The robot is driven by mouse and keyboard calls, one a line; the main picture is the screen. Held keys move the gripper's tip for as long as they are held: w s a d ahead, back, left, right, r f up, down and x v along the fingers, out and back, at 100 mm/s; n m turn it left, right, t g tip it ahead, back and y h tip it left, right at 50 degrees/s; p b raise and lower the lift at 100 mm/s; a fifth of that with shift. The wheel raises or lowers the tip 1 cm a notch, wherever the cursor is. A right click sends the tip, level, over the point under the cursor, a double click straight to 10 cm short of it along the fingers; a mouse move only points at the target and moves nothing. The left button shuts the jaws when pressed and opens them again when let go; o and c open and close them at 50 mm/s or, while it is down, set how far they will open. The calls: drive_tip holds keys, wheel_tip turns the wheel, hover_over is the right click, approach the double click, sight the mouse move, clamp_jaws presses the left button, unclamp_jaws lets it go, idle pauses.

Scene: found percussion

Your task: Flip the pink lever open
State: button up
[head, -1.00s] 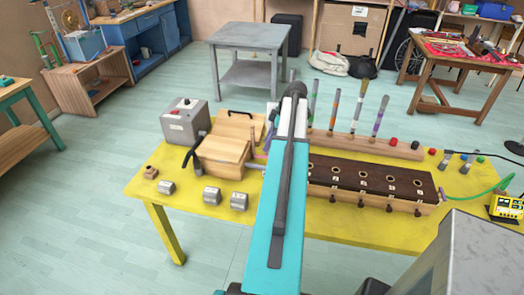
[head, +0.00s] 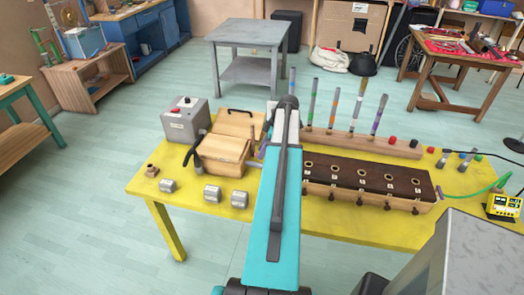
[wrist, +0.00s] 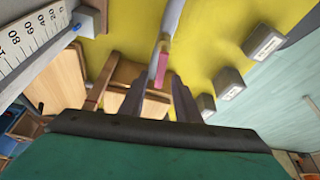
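The pink lever (wrist: 162,65) shows in the wrist view as a short pink grip on a pale grey bar, above the yellow table. My gripper (wrist: 158,86) is open, with its two dark fingers on either side of the pink grip's near end. I cannot tell whether either finger touches it. In the head view my own arm hides most of the lever's area and my fingertips. A small purple-pink piece shows there beside the arm, but I cannot tell whether it is the lever.
A wooden box (head: 222,148) and a grey box with a red button (head: 185,120) stand left of my arm. Several small metal blocks (head: 212,193) line the yellow table's (head: 145,185) front. A dark-topped wooden unit (head: 365,182) and a rack of upright coloured rods (head: 350,140) stand right.

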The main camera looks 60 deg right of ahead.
clamp_jaws()
drive_tip(key=shift+d+f+m+b, duration=0.1)
drive_tip(key=shift+m+b, duration=0.4)
drive_tip(key=shift+b, duration=0.4)
drive_tip(key=shift+w+m+h+b, duration=0.1)
drive_tip(key=shift+m+h+b, duration=0.3)
drive_tip(key=shift+b, duration=0.05)
drive_tip(key=shift+d, duration=0.1)
unclamp_jaws()
drive_tip(key=shift+r, duration=0.2)
